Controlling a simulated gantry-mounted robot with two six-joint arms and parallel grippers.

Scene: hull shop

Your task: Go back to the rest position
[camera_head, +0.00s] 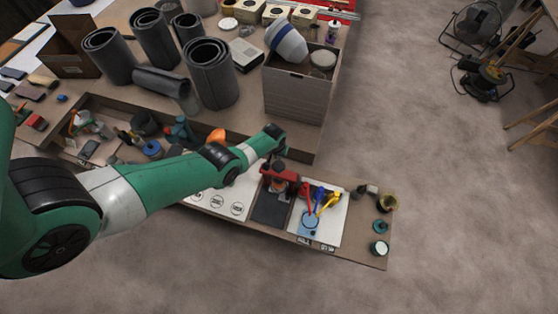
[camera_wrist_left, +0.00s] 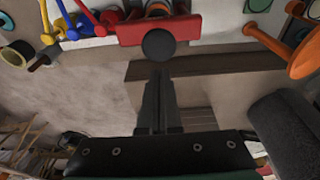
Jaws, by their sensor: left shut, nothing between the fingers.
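My left arm reaches in from the left across the bench. Its gripper (camera_head: 279,154) is small and partly hidden by the wrist in the head view, close to a red piece (camera_head: 279,172). In the left wrist view the gripper's fingers (camera_wrist_left: 160,76) are together with nothing between them. Their tips point toward the red piece (camera_wrist_left: 135,33) and a dark round knob (camera_wrist_left: 159,45); I cannot tell how large the gap is. My right gripper shows in neither view.
Red, blue and yellow tools (camera_head: 320,197) lie on a white panel beside a dark tray (camera_head: 271,208). A tall box (camera_head: 297,95) stands behind the gripper, with several grey rolls (camera_head: 210,72) to the left. Open floor (camera_head: 460,200) lies to the right.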

